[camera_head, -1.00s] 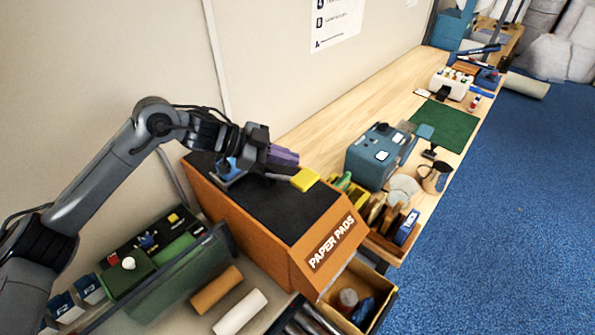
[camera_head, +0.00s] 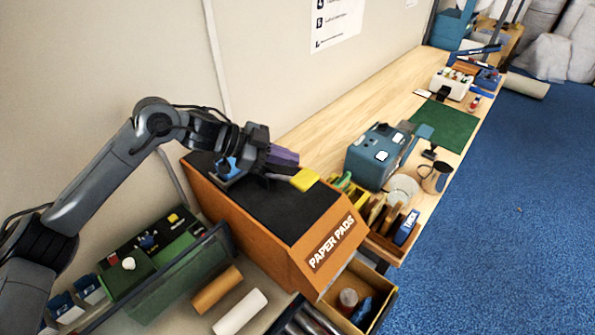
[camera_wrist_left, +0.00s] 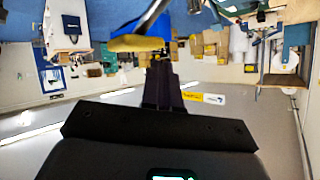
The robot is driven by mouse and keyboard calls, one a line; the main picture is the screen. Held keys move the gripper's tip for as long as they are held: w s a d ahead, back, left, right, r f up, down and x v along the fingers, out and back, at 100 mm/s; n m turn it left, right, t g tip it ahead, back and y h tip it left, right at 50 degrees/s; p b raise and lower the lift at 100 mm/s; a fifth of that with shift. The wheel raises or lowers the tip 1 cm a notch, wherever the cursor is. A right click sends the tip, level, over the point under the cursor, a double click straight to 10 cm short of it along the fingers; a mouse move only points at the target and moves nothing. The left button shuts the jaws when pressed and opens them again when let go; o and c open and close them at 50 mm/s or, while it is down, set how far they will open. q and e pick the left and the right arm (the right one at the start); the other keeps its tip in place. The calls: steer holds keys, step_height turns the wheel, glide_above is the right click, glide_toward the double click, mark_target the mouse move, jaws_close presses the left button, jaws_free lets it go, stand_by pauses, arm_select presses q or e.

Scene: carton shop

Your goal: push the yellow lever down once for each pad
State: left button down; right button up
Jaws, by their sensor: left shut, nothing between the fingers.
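The orange paper pads box (camera_head: 277,235) with a black top stands on the bench at the near end, its label facing front right. The yellow lever (camera_head: 304,179) shows above the box's top, just right of my left gripper (camera_head: 287,166). In the left wrist view the yellow lever end (camera_wrist_left: 136,44) is at the upper left, at the tips of my gripper (camera_wrist_left: 160,62). My left gripper is shut and empty, close to the lever; I cannot tell if they touch. A blue part (camera_head: 229,167) sits on the box top behind the gripper. No loose pad is clearly visible.
A teal machine (camera_head: 374,155) and an organizer with tools (camera_head: 385,215) stand beyond the box. A green mat (camera_head: 444,124) lies farther along the bench. Brown and white rolls (camera_head: 239,312) and an open bin (camera_head: 371,307) are in front. A green tray (camera_head: 170,275) is at left.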

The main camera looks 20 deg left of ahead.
mark_target(294, 177)
arm_select(q)
steer(key=shift+s+d+f, duration=0.1)
steer(key=shift+d+f, duration=0.1)
steer(key=shift+f, duration=0.2)
stand_by(0.6)
steer(key=shift+d+f, duration=0.1)
steer(key=shift+f, duration=0.2)
stand_by(0.4)
steer(key=shift+s+d+f, duration=0.15)
steer(key=shift+d+f, duration=0.05)
steer(key=shift+f, duration=0.2)
stand_by(0.4)
steer(key=shift+s+d+f+b, duration=0.1)
steer(key=shift+d+f+b, duration=0.15)
steer(key=shift+f+b, duration=0.25)
stand_by(0.4)
steer(key=shift+d+f, duration=0.2)
steer(key=shift+f, duration=0.15)
stand_by(0.3)
steer(key=shift+s+d+f, duration=0.2)
steer(key=shift+f, duration=0.2)
stand_by(0.5)
steer(key=shift+d+f+b, duration=0.15)
steer(key=shift+f+b, duration=0.1)
steer(key=shift+b, duration=0.1)
stand_by(0.4)
steer(key=shift+r, duration=0.1)
stand_by(0.4)
